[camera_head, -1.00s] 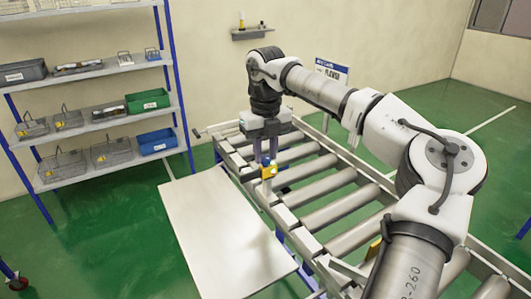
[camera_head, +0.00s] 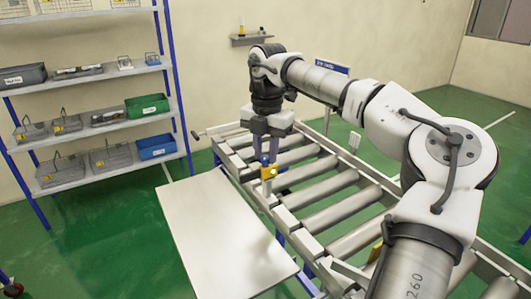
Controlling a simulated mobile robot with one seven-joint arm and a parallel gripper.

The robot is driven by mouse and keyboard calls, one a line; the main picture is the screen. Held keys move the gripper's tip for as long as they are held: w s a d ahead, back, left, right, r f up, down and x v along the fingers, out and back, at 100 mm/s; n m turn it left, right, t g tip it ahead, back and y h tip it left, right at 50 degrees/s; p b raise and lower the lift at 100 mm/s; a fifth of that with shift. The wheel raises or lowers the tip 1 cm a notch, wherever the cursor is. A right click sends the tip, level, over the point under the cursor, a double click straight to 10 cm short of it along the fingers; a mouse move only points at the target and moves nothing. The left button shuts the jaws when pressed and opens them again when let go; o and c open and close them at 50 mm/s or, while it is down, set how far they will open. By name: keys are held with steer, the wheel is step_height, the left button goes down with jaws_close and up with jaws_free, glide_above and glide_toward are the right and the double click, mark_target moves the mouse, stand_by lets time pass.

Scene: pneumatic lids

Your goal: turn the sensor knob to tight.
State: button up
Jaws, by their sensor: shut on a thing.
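The sensor knob shows as a small yellow part (camera_head: 268,172) on the near side rail of the roller conveyor (camera_head: 318,212). A small blue piece (camera_head: 264,159) shows just above it, between my fingers. My gripper (camera_head: 265,160) points straight down over the rail and is shut on the knob. The fingers hide much of the knob, and its turn marking is too small to read.
A bare white table (camera_head: 222,235) stands left of the conveyor, close to its rail. A shelf (camera_head: 95,130) with wire baskets, a green bin (camera_head: 147,104) and a blue bin (camera_head: 156,145) stands at the left. A small wall shelf (camera_head: 252,39) is behind my arm.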

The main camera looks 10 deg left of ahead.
steer(key=m+b, duration=0.1)
steer(key=m, duration=0.3)
steer(key=shift+m, duration=2.1)
steer(key=o, duration=1)
step_height(320, 180, up, 14)
steer(key=shift+d, duration=0.35)
steer(key=shift+f, duration=0.1)
